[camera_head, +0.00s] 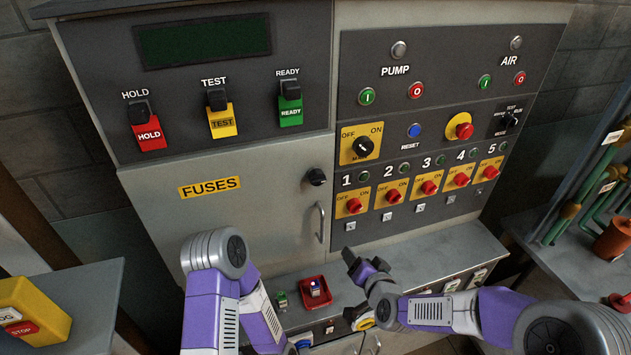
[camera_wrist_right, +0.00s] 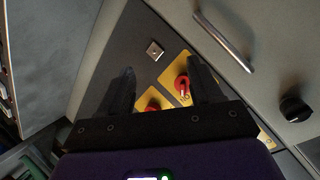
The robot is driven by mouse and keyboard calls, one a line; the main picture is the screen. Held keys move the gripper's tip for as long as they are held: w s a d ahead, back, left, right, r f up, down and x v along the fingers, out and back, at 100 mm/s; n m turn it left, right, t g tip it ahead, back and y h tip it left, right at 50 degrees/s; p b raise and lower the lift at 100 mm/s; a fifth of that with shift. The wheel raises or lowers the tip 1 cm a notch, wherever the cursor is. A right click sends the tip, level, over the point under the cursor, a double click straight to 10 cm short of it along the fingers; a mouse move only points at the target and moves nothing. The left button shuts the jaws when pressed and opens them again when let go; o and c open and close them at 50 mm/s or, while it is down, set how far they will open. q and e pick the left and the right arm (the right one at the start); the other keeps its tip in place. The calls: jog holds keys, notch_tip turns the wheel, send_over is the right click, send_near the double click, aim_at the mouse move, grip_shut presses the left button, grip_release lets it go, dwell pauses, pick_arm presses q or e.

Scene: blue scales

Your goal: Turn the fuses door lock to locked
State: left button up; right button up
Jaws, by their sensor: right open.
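The fuses door lock is a black knob (camera_head: 316,177) at the right edge of the grey fuses door (camera_head: 250,215), above the door handle (camera_head: 320,222). In the right wrist view the knob (camera_wrist_right: 294,108) is at the right, and the handle (camera_wrist_right: 222,40) is at the top. My right gripper (camera_head: 352,262) is open and empty, below and right of the knob, apart from it. In its own view its fingers (camera_wrist_right: 162,84) are in front of the panel's switches. My left arm is bent low in front of the door; its gripper is out of view.
Red rotary switches (camera_head: 354,205) on yellow plates line the panel right of the knob. A ledge (camera_head: 400,275) below holds a red tray (camera_head: 315,292) with a small item. A yellow stop box (camera_head: 35,312) stands at the left. The space before the knob is clear.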

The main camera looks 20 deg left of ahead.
aim_at(320, 181)
jog(key=s+a+r+t+y, duration=0.15)
jog(key=a+r, duration=0.25)
jog(key=r, duration=0.5)
jog(key=a+r+t+y, duration=0.2)
jog(key=a+r+t, duration=0.15)
jog(key=r, duration=0.65)
jog(key=shift+g, duration=0.5)
jog(key=p+x, duration=0.1)
jog(key=x, duration=0.6)
jog(key=shift+w+a, duration=0.2)
jog(key=shift+w, duration=0.15)
jog(key=c, duration=1)
jog(key=shift+c, duration=0.2)
